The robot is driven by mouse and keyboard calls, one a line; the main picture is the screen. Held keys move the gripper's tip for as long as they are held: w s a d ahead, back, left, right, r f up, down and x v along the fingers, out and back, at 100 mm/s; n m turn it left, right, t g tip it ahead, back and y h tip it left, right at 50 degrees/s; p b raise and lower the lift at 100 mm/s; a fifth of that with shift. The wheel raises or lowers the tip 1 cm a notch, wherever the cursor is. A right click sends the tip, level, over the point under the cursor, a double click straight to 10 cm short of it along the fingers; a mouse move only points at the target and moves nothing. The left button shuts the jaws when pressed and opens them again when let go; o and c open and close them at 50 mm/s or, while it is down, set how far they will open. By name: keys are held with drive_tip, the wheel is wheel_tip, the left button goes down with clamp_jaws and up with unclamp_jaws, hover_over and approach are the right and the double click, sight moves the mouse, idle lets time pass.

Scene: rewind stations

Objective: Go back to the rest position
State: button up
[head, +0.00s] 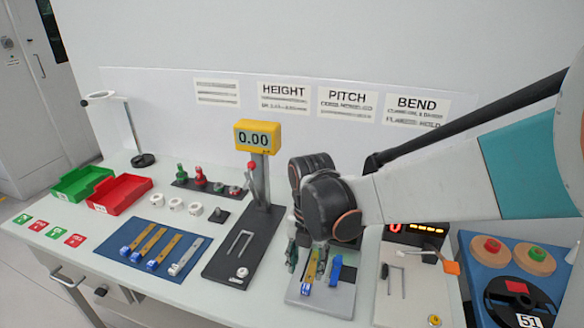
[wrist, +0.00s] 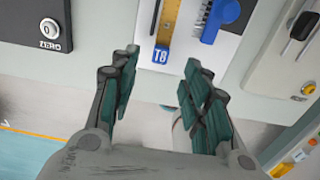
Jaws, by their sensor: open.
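My gripper (head: 306,260) is above the front of the grey plate (head: 330,303) under the PITCH sign (head: 348,98). In the wrist view my gripper (wrist: 160,72) has its two dark green fingers apart, with nothing between them. A yellow strip with a blue end (head: 309,272) lies on the plate, and a blue piece (head: 335,269) is beside it on the right. In the wrist view the strip's blue end (wrist: 160,54) shows just beyond the fingertips, and the blue piece (wrist: 221,16) is to its right. My arm hides the rear of this station.
Left stands the dark HEIGHT station (head: 220,265) with a yellow 0.00 display (head: 257,138). A blue mat (head: 152,278) with strips, red (head: 118,204) and green (head: 75,190) trays lie farther left. Right are the BEND station (head: 400,300) and a blue board (head: 475,268).

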drive_tip(key=shift+w+d+m, duration=0.15)
drive_tip(key=shift+d+m, duration=0.15)
drive_tip(key=shift+m, duration=0.1)
drive_tip(key=s+d+r+m+t, duration=0.3)
drive_tip(key=s+d+r+m, duration=0.2)
drive_tip(key=m, duration=1)
drive_tip(key=s+d+r+m+t, duration=0.4)
drive_tip(key=s+d+m, duration=0.4)
drive_tip(key=m, duration=0.8)
drive_tip(key=shift+d+r, duration=0.35)
drive_tip(key=shift+r, duration=0.45)
